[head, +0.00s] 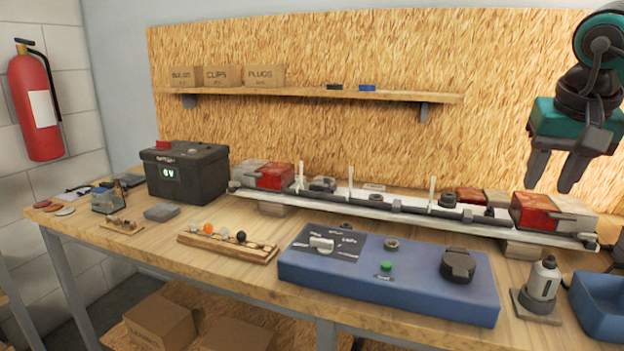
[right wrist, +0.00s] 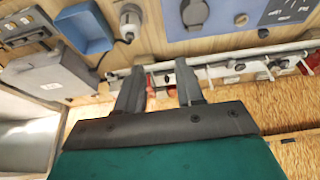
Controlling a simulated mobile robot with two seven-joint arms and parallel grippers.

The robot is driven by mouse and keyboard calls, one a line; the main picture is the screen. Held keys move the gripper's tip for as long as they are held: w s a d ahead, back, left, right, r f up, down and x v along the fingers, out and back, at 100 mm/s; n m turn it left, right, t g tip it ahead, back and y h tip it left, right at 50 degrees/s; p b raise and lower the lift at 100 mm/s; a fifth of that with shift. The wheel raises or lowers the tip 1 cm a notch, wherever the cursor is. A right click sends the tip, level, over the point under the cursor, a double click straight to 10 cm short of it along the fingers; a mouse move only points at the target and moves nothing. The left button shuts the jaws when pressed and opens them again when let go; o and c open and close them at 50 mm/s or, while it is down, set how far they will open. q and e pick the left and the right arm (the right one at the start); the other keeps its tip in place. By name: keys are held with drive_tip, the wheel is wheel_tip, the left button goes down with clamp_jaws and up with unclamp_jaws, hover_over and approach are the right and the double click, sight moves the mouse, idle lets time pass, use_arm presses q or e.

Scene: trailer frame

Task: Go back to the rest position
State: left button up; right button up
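My right gripper (head: 555,172) hangs at the upper right of the head view, in front of the chipboard back wall and above the right end of the trailer light bar. Its two fingers point down and stand apart, with nothing between them. In the right wrist view the same gripper (right wrist: 158,90) shows its fingers spread, with the light bar (right wrist: 215,62) beyond them. The light bar (head: 345,198) lies along the back of the bench with red and white lamps (head: 535,211) at its ends. My left gripper is not in the head view.
A blue test box (head: 400,285) stands at the front of the bench (head: 150,245). A black battery box (head: 187,172), a bulb rack (head: 228,247), a small bottle (head: 543,280) and a blue bin (head: 598,310) stand around it. A shelf (head: 310,93) crosses the back wall.

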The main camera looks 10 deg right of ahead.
drive_tip(key=w+a+f+y, duration=0.3)
drive_tip(key=a+f+y, duration=0.2)
drive_tip(key=a+f, duration=0.45)
drive_tip(key=s+a+f+m+g+y, duration=0.1)
drive_tip(key=s+a+f+m+y, duration=0.1)
drive_tip(key=a+m+y, duration=0.9)
drive_tip(key=s+a+f+m+y, duration=0.25)
drive_tip(key=a+m+y, duration=0.35)
drive_tip(key=a, duration=0.9)
drive_tip(key=w+d+f+m+t+h, duration=0.1)
drive_tip(key=d+f+m+t+h, duration=0.5)
drive_tip(key=m, duration=1)
drive_tip(key=d+f+m+t+h, duration=0.2)
drive_tip(key=f+m+t+h, duration=0.5)
drive_tip(key=m, duration=0.9)
drive_tip(key=s+d+f+m+g+h, duration=0.2)
drive_tip(key=s+f+m, duration=0.4)
drive_tip(key=f, duration=0.4)
drive_tip(key=s+d+f+m+g+h, duration=0.2)
drive_tip(key=s+d+f+m+g, duration=0.1)
drive_tip(key=s+f+m, duration=0.4)
wheel_tip(320, 180, down, 3)
drive_tip(key=shift+s+d+f+m+h, duration=0.1)
drive_tip(key=shift+s+d+m+h, duration=0.25)
drive_tip(key=shift+m, duration=0.45)
